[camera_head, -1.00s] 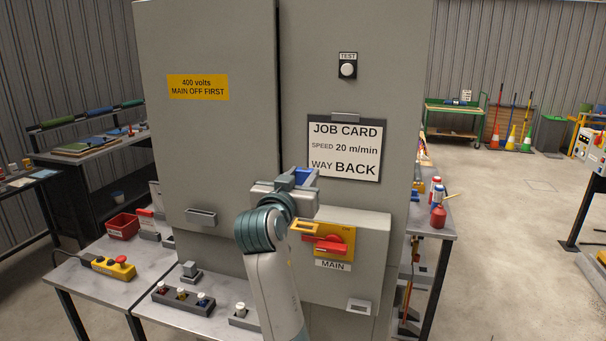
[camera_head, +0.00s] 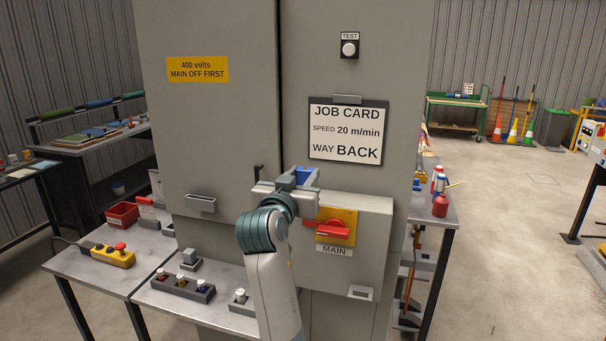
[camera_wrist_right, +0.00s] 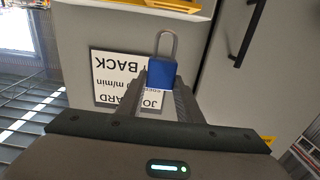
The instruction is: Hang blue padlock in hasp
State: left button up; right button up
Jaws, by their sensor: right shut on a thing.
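My right gripper (camera_head: 300,186) is shut on the blue padlock (camera_head: 306,176) in front of the grey cabinet. In the right wrist view the padlock (camera_wrist_right: 162,75) sits between the two fingers, with its grey shackle (camera_wrist_right: 169,43) pointing away from the gripper, toward the yellow plate edge at the top. In the head view, the main switch has a yellow plate (camera_head: 348,217) and a red handle (camera_head: 334,230). A red part (camera_head: 309,224) beside the plate is partly hidden by my gripper. I cannot make out a hasp for certain. My left gripper is not in view.
The switch box (camera_head: 375,240) juts out from the cabinet, below the job card (camera_head: 345,133). A bench (camera_head: 150,260) with a red bin (camera_head: 122,215) and a yellow button box (camera_head: 112,255) stands at left.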

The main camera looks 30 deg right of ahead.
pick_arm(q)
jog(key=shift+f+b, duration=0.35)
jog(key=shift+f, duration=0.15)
pick_arm(e)
jog(key=shift+f, duration=0.7)
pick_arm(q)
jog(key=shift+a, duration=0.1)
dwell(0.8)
